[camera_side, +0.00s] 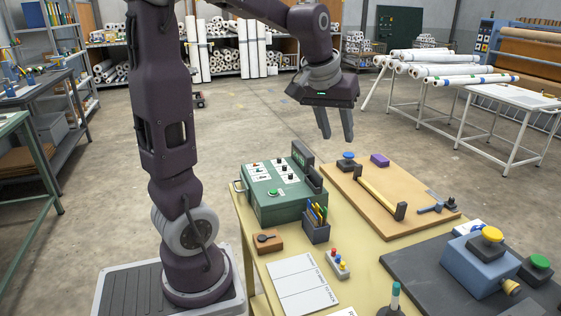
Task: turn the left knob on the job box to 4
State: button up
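The job box (283,213) is a green case on the near left part of the table. Its sloping top carries several small black knobs on white labels and a round green button (273,192). The left knob's pointer and the numbers are too small to read. My gripper (336,137) is in the air above and to the right of the box, pointing down. Its two fingers are apart with nothing between them, and it touches nothing.
A dark upright panel (302,156) stands at the box's back right. A pen holder (316,231) stands close at its front right. A wooden board (402,223) with a yellow-handled bar (378,192) lies to the right.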

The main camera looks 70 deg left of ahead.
jog(key=w+a+f+n+g, duration=0.1)
jog(key=w+a+f+n, duration=0.1)
jog(key=a, duration=0.4)
jog(key=w+a+f+n, duration=0.1)
jog(key=a+f, duration=0.1)
jog(key=a, duration=0.3)
jog(key=n+g+y, duration=0.2)
jog(key=n+g, duration=0.1)
jog(key=n, duration=0.2)
send_near(280, 163)
jog(key=x, duration=0.3)
jog(key=a+x, duration=0.1)
jog(key=x, duration=0.2)
jog(key=shift+r, duration=0.1)
jog(key=shift+a+f, duration=0.2)
jog(key=shift+f, duration=0.05)
jog(key=shift+c, duration=0.3)
grip_shut()
